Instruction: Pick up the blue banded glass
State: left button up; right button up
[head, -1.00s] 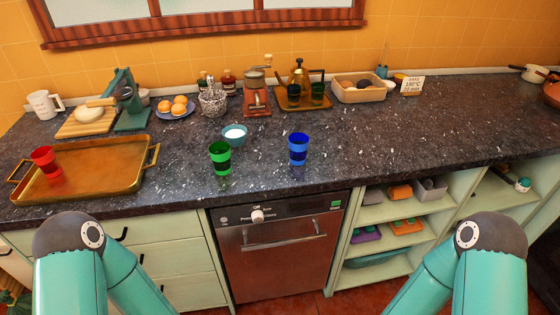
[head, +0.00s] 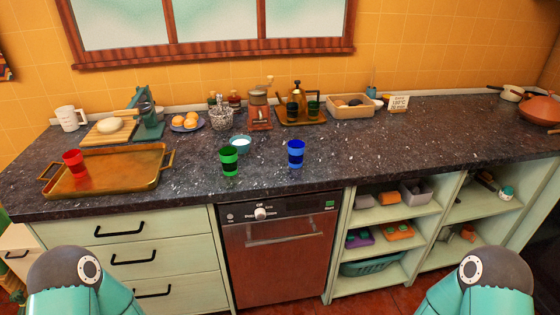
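The blue banded glass (head: 296,153) stands upright on the dark speckled counter (head: 400,150), near the front edge above the right part of the dishwasher. A green banded glass (head: 229,160) stands to its left. A red banded glass (head: 74,163) stands on the brass tray (head: 110,180) at the far left. Only the upper parts of my two arms show at the bottom left and bottom right. Neither gripper is in the picture.
A small teal bowl (head: 240,144) sits behind the green glass. Behind are a coffee grinder (head: 260,113), a tray with a brass pot (head: 311,97) and dark glasses, and a wooden box (head: 356,106). The counter right of the blue glass is clear.

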aim_at(296, 155)
jog(key=z, duration=0.15)
jog(key=i, duration=0.95)
jog(key=z, duration=2.6)
jog(key=i, duration=0.1)
jog(key=u, duration=3.8)
jog(key=k, duration=0.75)
jog(key=i, duration=0.45)
jog(key=z, duration=0.1)
